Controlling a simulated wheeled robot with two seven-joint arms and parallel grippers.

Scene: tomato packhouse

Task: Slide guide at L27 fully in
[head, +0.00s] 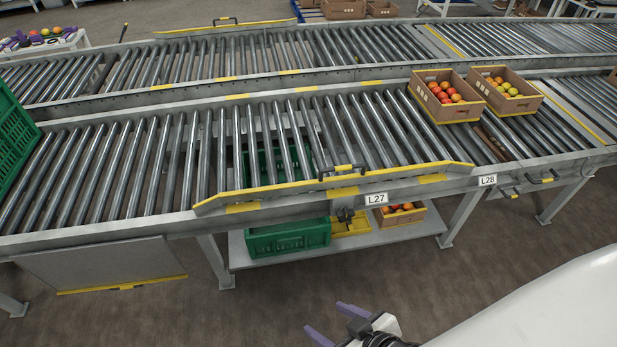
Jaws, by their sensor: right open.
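The guide at L27 (265,190) is a long grey rail with a yellow top and angled ends. It lies along the near edge of the front roller conveyor, above the L27 label (377,198). A black and yellow handle (341,171) stands at its middle. I cannot tell exactly how far in it sits. My right gripper (324,317) is low at the bottom centre, with its purple fingers apart and empty. It is in front of the conveyor, well clear of the guide. My left gripper is not in view.
Two cardboard crates of tomatoes, one red (463,113) and one yellowish (528,104), stand on the rollers at the right. A green crate (10,140) is at the left edge. A low shelf (350,252) under the conveyor holds crates. The floor in front is clear.

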